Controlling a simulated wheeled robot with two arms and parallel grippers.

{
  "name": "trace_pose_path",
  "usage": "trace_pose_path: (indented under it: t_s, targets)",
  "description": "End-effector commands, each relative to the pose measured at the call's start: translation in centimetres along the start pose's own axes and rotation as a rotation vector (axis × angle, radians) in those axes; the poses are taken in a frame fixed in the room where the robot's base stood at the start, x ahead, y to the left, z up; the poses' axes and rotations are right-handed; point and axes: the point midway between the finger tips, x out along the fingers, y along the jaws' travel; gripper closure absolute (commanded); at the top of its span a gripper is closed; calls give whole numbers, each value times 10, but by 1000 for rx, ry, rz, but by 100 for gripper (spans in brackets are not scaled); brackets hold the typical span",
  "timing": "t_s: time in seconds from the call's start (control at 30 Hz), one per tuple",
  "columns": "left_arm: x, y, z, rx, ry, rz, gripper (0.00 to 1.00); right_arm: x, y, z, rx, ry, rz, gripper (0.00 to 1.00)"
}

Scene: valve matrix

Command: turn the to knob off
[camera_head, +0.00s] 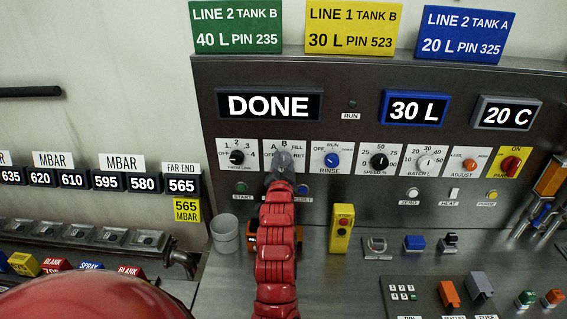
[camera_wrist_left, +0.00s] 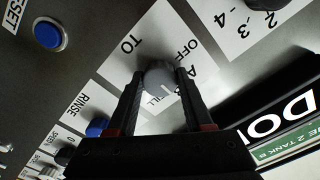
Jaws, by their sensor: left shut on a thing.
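The grey TO knob (camera_head: 284,161) sits on a white label plate marked OFF, A, B, FILL and RET on the upright panel. My left gripper (camera_head: 281,178) reaches up to it and hides its lower part in the head view. In the left wrist view the round grey knob (camera_wrist_left: 160,76) is between the two dark fingers of my left gripper (camera_wrist_left: 158,82), which are shut on it. The word TO shows to the left of the knob there, OFF to its upper right. A short light mark shows on the knob; its exact setting is hard to tell. My right gripper is not in view.
Close by are a black knob (camera_head: 236,157) to the left and the blue RINSE knob (camera_head: 332,160) to the right. A display (camera_head: 269,105) above reads DONE.

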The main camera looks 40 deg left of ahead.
Motion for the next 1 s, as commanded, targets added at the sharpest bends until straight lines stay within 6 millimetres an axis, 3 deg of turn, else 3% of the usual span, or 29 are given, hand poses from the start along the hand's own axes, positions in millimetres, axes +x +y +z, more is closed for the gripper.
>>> trace_pose_path:
  t_s: [0.27,0.57,1.0]
  targets:
    - [0,2,2,-47,2,-1,100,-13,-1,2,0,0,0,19]
    - [0,5,6,-244,4,-2,100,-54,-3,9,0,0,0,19]
    - [0,4,4,-661,2,-1,100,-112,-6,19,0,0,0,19]
